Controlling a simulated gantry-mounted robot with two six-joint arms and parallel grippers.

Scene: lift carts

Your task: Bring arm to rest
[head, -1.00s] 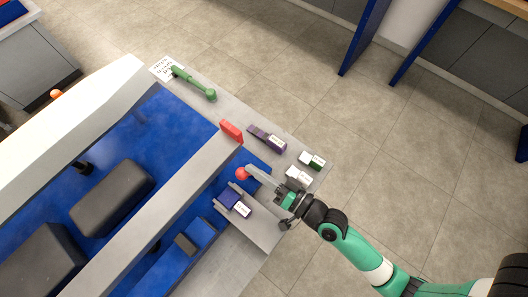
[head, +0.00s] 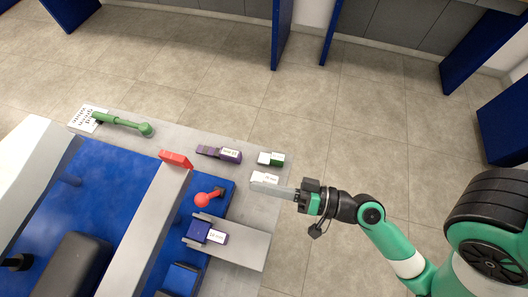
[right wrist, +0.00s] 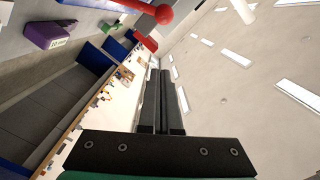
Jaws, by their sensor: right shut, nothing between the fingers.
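My right gripper (head: 273,189) is shut with nothing between its fingers. In the head view it points left, over the right edge of the grey table, and covers part of a white block. In the right wrist view its two dark fingers (right wrist: 161,95) lie close together. My green right arm (head: 392,243) comes in from the lower right. A red ball-ended lever (head: 203,199) stands left of the fingertips, apart from them; its red ball (right wrist: 164,14) also shows in the right wrist view. My left gripper is out of view.
The floor to the right is open.

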